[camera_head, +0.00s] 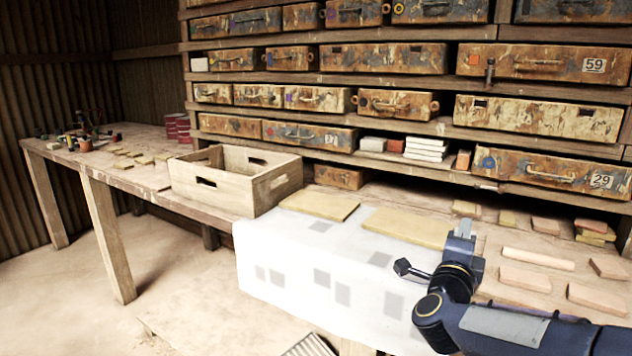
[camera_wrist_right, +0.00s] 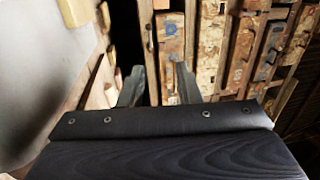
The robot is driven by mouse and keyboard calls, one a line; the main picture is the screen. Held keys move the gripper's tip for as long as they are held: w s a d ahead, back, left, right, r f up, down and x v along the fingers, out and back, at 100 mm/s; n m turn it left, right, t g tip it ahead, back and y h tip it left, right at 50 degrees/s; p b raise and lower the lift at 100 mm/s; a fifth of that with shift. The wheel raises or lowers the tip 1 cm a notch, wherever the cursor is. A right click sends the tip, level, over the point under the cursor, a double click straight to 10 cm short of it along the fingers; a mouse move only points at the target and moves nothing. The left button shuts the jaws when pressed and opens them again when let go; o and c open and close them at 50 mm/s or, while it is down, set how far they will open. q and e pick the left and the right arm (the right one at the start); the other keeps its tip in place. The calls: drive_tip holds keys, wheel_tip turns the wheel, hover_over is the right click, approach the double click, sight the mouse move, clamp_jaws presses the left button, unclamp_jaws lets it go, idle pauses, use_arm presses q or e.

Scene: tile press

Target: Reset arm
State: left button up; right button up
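My right arm comes in from the lower right in the head view. Its gripper (camera_head: 463,232) is raised near the right part of the cloth-covered bench, by a yellowish board (camera_head: 408,226). In the right wrist view the two fingers (camera_wrist_right: 160,84) stand apart with nothing between them, so the gripper is open and empty. My left arm and gripper are not in view.
A white cloth with grey squares (camera_head: 301,258) hangs over the bench front. A wooden crate (camera_head: 216,189) and another yellowish board (camera_head: 320,204) sit left of the gripper. Pinkish tiles (camera_head: 525,278) and a pale roller (camera_head: 538,259) lie right. Shelves of rusty drawers (camera_head: 383,58) stand behind.

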drive_tip(key=s+a+f+n+g+y, duration=0.3)
drive_tip(key=s+f+n+g+y, duration=0.25)
drive_tip(key=s, duration=0.55)
drive_tip(key=s+a+f+n+g+y, duration=0.2)
drive_tip(key=s+f+n+y, duration=0.2)
drive_tip(key=s+f+n, duration=0.45)
drive_tip(key=s+a+f+n+g+y, duration=0.4)
drive_tip(key=s+n, duration=0.4)
drive_tip(key=s, duration=0.5)
wheel_tip(320, 180, up, 20)
drive_tip(key=s+d+p, duration=0.1)
drive_tip(key=p, duration=2)
drive_tip(key=shift+d+r+y, duration=0.15)
drive_tip(key=shift+r+y, duration=0.05)
drive_tip(key=shift+y, duration=0.15)
